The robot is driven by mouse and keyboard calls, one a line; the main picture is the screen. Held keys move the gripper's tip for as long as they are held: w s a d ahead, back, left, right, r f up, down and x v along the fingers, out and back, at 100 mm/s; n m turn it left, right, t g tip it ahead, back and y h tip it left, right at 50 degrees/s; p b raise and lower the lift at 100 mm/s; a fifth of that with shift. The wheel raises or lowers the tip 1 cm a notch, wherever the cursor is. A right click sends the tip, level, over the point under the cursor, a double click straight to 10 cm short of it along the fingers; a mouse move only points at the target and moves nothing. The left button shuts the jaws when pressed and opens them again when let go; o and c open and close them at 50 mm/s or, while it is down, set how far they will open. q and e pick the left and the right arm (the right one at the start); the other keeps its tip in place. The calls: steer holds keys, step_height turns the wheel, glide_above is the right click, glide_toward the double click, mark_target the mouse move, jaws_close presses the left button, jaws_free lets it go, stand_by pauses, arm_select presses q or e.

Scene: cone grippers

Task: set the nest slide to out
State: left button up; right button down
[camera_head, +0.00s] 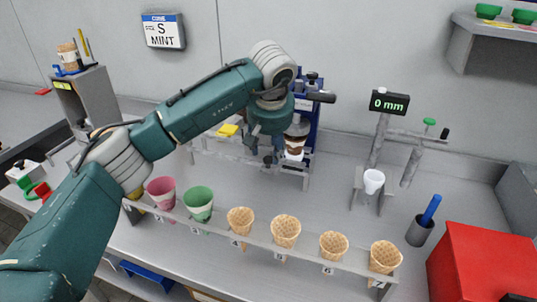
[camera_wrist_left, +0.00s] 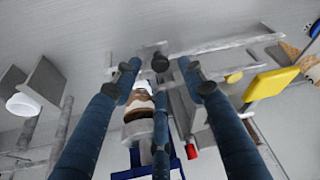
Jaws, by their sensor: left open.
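A blue-framed station (camera_head: 313,130) stands behind my left gripper, with a white and brown stacked piece (camera_head: 297,138) in it. The stacked piece also shows in the left wrist view (camera_wrist_left: 138,118), close to my fingers. A grey rail (camera_head: 210,156) runs at the station's left, with a yellow block (camera_head: 228,130) near it. The yellow block shows at the right of the wrist view (camera_wrist_left: 270,83). A black knob (camera_wrist_left: 160,62) lies between my fingertips in that picture; contact cannot be told. Which part is the nest slide is unclear. My left gripper (camera_head: 268,158) is open and points down. My right gripper is not in view.
Several cones and cups stand in a rack (camera_head: 262,243) in front. At the right are a white cup (camera_head: 373,180) in a holder, a "0 mm" display (camera_head: 390,103), a grey pot (camera_head: 419,232) with a blue stick and a red box (camera_head: 480,265).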

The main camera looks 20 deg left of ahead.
mark_target(268, 159)
arm_select(q)
steer(key=x, duration=0.4)
steer(key=shift+w, duration=0.1)
steer(key=shift+f, duration=0.3)
steer(key=shift+w, duration=0.1)
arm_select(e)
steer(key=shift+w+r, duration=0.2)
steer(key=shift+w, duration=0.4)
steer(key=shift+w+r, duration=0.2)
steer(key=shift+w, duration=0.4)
arm_select(q)
steer(key=shift+c, duration=0.5)
steer(key=c, duration=0.9)
jaws_close()
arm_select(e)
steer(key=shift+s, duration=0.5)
